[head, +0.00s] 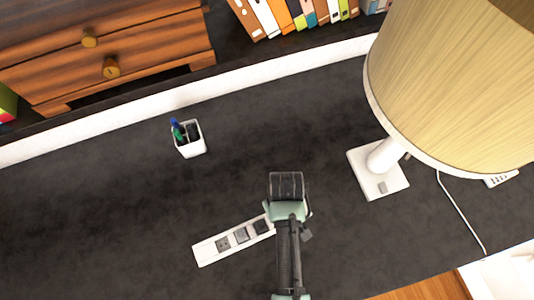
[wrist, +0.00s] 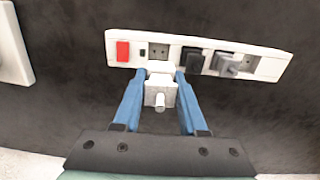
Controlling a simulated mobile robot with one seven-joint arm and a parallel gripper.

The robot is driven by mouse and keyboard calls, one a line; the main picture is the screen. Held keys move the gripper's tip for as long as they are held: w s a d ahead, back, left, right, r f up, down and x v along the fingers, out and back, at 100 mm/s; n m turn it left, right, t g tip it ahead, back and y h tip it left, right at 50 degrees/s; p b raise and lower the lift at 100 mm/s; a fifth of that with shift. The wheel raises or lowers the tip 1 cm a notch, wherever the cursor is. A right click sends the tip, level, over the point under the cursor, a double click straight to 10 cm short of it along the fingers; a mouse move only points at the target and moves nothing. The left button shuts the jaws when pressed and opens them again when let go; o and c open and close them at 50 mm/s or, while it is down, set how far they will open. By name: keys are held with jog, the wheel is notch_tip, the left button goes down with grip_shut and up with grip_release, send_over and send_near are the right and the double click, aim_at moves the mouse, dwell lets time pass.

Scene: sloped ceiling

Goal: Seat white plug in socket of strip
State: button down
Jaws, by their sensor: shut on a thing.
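The white power strip (wrist: 275,68) crosses the upper part of the wrist view. It has a red switch (wrist: 122,51), an open socket (wrist: 158,51), a black plug (wrist: 194,61), a grey plug (wrist: 226,65) and another open socket at its right end. My gripper (wrist: 160,76) is shut on the white plug (wrist: 160,94), held between its blue fingers. The plug is at the strip's near edge, below the open socket beside the switch. I cannot tell whether it touches the strip. In the head view, my arm hides the plug and part of the strip (head: 204,251).
A lamp with a white base (head: 378,174) and a wide shade (head: 445,90) stands to the right. A pen cup (head: 190,140) stands at the back left. A white cord (head: 460,212) lies at the right. The dark tabletop (head: 100,215) is clear at the left.

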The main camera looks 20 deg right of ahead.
jog(key=shift+f, duration=0.15)
jog(key=shift+d, duration=0.15)
jog(key=shift+s, duration=0.2)
jog(key=shift+p, duration=0.35)
jog(key=shift+w+f+b, duration=0.1)
jog(key=shift+f+b, duration=2.05)
jog(key=shift+f, duration=0.7)
jog(key=shift+p, duration=0.7)
jog(key=shift+f+b, duration=0.6)
jog(key=shift+f, duration=0.2)
jog(key=shift+c, duration=1.9)
grip_release()
